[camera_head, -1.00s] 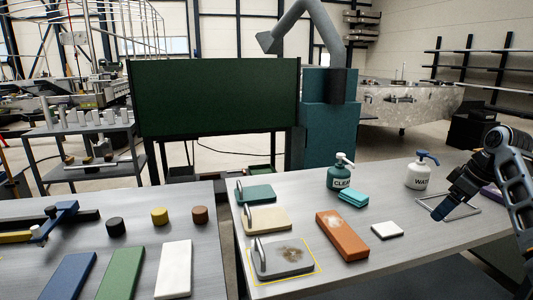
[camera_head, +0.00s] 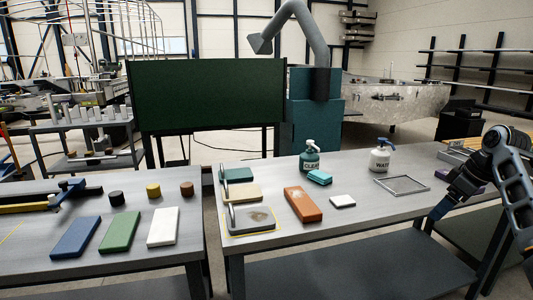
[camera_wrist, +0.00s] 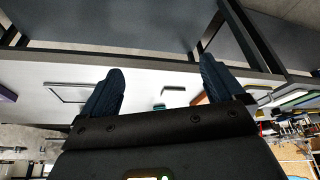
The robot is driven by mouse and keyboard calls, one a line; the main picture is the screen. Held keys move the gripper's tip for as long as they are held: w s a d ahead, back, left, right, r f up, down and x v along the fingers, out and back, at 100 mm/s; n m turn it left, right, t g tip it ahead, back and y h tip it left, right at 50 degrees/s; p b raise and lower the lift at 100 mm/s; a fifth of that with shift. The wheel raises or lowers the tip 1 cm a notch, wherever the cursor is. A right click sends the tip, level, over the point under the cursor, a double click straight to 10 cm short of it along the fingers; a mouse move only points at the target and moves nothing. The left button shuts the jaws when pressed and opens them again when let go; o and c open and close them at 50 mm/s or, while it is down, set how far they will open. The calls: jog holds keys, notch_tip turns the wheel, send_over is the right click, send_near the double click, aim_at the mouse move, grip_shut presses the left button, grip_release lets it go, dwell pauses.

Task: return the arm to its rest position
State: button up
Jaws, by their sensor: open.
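My gripper (camera_head: 434,212) hangs at the right, by the front edge of the right-hand table. In the wrist view (camera_wrist: 160,82) its two dark fingers stand wide apart with nothing between them. The arm is folded at the right edge of the head view. In that view the gripper is seen side-on, so its opening is clear only in the wrist view.
A left table (camera_head: 185,248) holds coloured blocks. A gap separates the tables.

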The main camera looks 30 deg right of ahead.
jog(key=w+a+f+m+t, duration=0.1)
jog(key=w+a+f, duration=0.2)
jog(key=a+f, duration=0.5)
jog(key=w+a+f+t, duration=0.1)
jog(key=w+a+f, duration=0.2)
jog(key=a+f, duration=0.45)
jog(key=s+a+f+m+t, duration=0.1)
jog(key=s+a+f, duration=0.15)
jog(key=a, duration=0.45)
jog(key=s+a+f+t+h, duration=0.1)
jog(key=s+a+f, duration=0.15)
jog(key=a, duration=0.45)
jog(key=s+a+f+m+t, duration=0.1)
jog(key=s+a+f, duration=0.15)
jog(key=a, duration=0.45)
jog(key=s+a+r+m+t+h, duration=0.1)
jog(key=s+a, duration=0.4)
jog(key=s, duration=0.3)
jog(key=s+a+r+t, duration=0.1)
jog(key=s+a+r, duration=0.1)
jog(key=s+a, duration=0.5)
jog(key=s+r+n+t+y, duration=0.1)
jog(key=s+r+n+t, duration=0.1)
jog(key=s+r, duration=1.3)
jog(key=shift+s+a+r+t, duration=0.25)
jog(key=shift+s+a+t, duration=0.05)
jog(key=shift+t, duration=0.4)
